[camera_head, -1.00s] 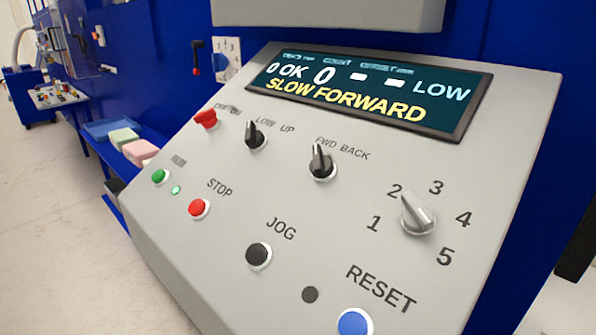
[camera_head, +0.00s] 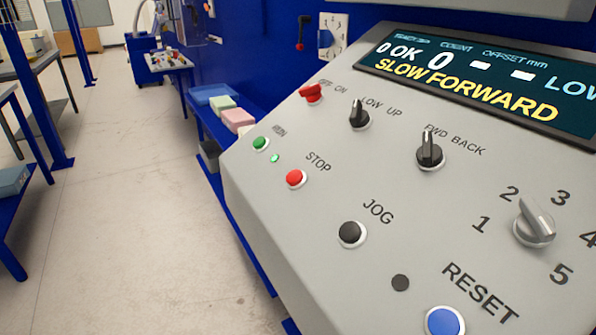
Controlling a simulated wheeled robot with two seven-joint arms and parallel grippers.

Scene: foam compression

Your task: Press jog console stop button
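The jog console (camera_head: 310,225) is a light grey sloped panel filling the right of the head view. Its red round stop button (camera_head: 295,178) has a white ring and sits beside the label STOP. The green run button (camera_head: 260,143) is up and left of it, with a small lit green lamp (camera_head: 275,158) between. The black jog button (camera_head: 351,233) is down and right, and the blue reset button (camera_head: 445,322) is at the bottom edge. The display (camera_head: 480,80) reads SLOW FORWARD. Neither gripper shows in the view.
A red switch (camera_head: 312,93), two black selector knobs and a grey dial (camera_head: 534,222) are on the panel. A blue shelf (camera_head: 195,110) with foam blocks (camera_head: 237,118) lies behind the console. Open floor (camera_head: 130,220) is to the left, with blue-framed tables at the far left.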

